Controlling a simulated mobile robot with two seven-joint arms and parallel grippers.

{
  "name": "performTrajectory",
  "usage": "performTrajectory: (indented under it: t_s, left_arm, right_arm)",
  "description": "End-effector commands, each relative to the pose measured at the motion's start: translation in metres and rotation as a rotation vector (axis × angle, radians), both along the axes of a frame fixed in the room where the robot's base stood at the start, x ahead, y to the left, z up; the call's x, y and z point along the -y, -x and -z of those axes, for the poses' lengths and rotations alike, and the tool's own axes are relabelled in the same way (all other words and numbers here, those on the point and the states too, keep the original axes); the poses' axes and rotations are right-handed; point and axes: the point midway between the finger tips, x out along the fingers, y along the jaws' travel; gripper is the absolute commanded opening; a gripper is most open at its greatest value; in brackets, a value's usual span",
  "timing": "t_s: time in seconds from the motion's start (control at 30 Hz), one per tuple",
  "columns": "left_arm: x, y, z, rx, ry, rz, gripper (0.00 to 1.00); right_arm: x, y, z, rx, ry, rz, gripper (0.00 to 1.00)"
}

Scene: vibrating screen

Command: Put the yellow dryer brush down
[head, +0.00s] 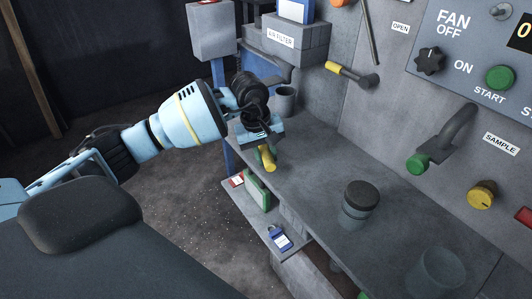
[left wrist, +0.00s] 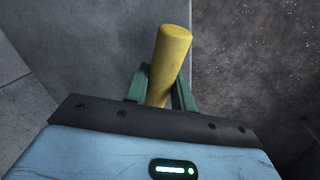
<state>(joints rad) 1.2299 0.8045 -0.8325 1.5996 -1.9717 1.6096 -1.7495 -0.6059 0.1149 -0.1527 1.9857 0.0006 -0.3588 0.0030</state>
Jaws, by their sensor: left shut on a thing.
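The yellow dryer brush (head: 266,158) is in my left gripper (head: 260,146), over the far left edge of the grey workbench (head: 318,187). In the left wrist view the yellow brush (left wrist: 171,55) stands out between the green fingers of my left gripper (left wrist: 160,90), which are shut on it. Only its yellow cylindrical part shows; the rest is hidden by the gripper. I cannot tell whether the brush touches the bench. My right gripper is not in view.
A dark-lidded jar (head: 359,204) stands mid-bench, with a clear glass container (head: 437,273) nearer. A grey cup (head: 286,100) stands behind my left gripper. A yellow-handled lever (head: 350,73) and a green-tipped pipe (head: 420,163) stick out from the wall. A lower shelf holds a blue tag (head: 279,238).

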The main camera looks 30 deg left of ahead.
Motion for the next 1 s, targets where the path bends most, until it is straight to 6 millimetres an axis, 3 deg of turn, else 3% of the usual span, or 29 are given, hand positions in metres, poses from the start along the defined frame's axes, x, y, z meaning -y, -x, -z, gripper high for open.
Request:
performTrajectory:
  t_s: [0.03, 0.2, 0.57, 1.0]
  left_arm:
    - [0.000, 0.000, 0.002, -0.002, -0.001, 0.000, 0.26]
    - [0.000, 0.000, 0.001, -0.001, 0.000, 0.000, 0.47]
    - [-0.001, 0.001, -0.006, 0.000, -0.001, 0.000, 0.47]
    - [-0.012, 0.011, -0.085, 0.002, -0.001, 0.000, 0.47]
  right_arm:
    - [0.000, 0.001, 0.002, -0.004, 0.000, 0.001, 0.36]
    - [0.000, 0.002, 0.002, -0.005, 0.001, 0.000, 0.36]
    - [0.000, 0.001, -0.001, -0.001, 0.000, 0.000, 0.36]
    - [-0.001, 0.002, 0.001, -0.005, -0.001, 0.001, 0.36]
